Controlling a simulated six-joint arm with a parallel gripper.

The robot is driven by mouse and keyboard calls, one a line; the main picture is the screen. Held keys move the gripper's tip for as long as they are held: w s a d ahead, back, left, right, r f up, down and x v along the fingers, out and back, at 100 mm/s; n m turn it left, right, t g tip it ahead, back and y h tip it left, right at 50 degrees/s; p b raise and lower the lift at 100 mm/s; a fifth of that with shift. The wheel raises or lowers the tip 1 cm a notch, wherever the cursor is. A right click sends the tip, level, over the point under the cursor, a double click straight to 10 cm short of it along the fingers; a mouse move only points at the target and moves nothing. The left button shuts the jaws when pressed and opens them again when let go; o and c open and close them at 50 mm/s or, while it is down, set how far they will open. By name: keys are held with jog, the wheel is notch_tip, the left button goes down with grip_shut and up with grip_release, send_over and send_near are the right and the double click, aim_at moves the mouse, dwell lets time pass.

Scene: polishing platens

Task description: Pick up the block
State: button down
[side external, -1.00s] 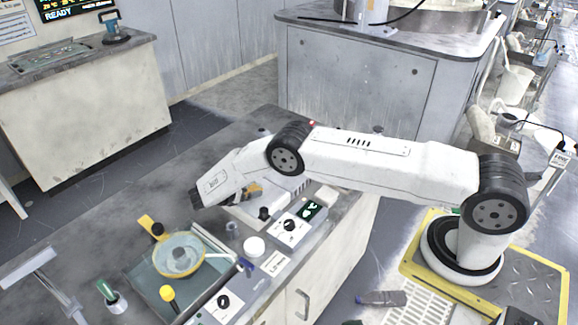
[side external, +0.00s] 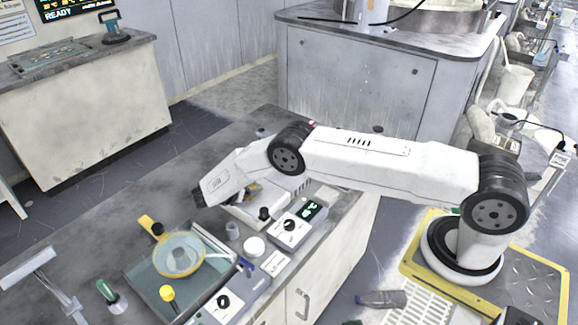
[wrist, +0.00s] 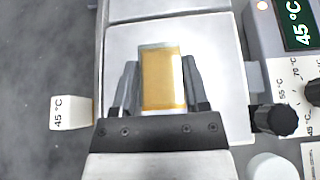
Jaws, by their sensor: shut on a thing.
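The block (wrist: 162,80) is a translucent amber piece with a paler far end, seen in the wrist view. My gripper (wrist: 160,72) has its two dark fingers on the left and right sides of the block, shut on it. The block is over a pale metal plate (wrist: 222,50); whether it touches the plate cannot be told. In the side external view, my wrist hides most of the gripper, and only a small brownish patch shows beside it.
A control panel with a green display (side external: 309,209) and black knob (side external: 290,226) stands close right of the plate. A white 45 °C tag (wrist: 70,112) is at its left. A round yellow-rimmed dish (side external: 179,256) sits on a tray nearby.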

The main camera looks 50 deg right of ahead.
jog(key=shift+r, duration=0.2)
jog(key=shift+r, duration=1.25)
jog(key=shift+s+r, duration=0.35)
jog(key=shift+r, duration=0.25)
jog(key=s+r, duration=0.9)
jog(key=s, duration=0.4)
jog(key=shift+s+a, duration=0.15)
jog(key=shift+a, duration=0.3)
jog(key=shift+d, duration=0.1)
